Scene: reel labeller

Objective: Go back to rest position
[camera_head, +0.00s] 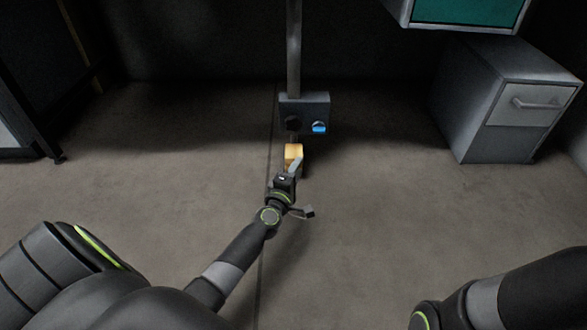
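My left arm reaches forward across the middle of the head view. Its gripper (291,172) is just in front of a small yellow-tan block (292,153) below a grey box on a post. The gripper overlaps the block's lower part in the picture. I cannot tell whether they touch or whether the fingers are open or shut. My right arm shows only in part at the lower right, and its gripper is out of view.
The grey box (305,112) has a dark round part and a blue-lit spot, on a vertical post (294,50). A grey drawer cabinet (500,100) stands at the right, below a teal-faced unit (468,12). A dark frame (22,90) stands at the left. The floor between is clear.

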